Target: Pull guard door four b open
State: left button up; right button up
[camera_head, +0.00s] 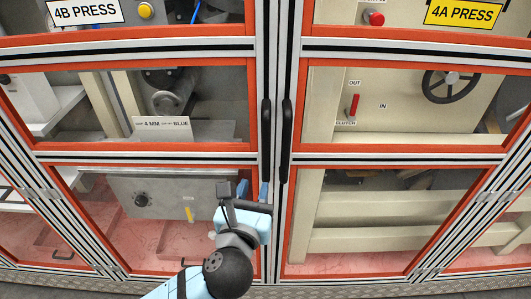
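Guard door 4B is the left framed door (150,157), with orange inner trim and clear panes; a "4B PRESS" sign (85,12) shows at its top. It looks shut, its edge against the door on the right. Its black vertical handle (266,135) is on its right edge, beside the matching handle (287,140) of the 4A door. My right gripper is not in view.
The 4A door (395,157) on the right, under a yellow "4A PRESS" sign (463,12), also looks shut. Behind its panes are a handwheel (451,85) and a red clutch lever (353,104). A grey panel with a knob (141,200) shows behind door 4B.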

aim_at(265, 156)
pick_arm(q)
jog(key=w, duration=0.4)
jog(key=w+d, duration=0.1)
jog(key=w, duration=0.2)
jog(key=w+d+p, duration=0.1)
jog(key=w, duration=0.3)
jog(key=shift+w+d, duration=0.2)
jog(key=shift+w, duration=0.1)
jog(key=shift+c, duration=0.2)
grip_shut()
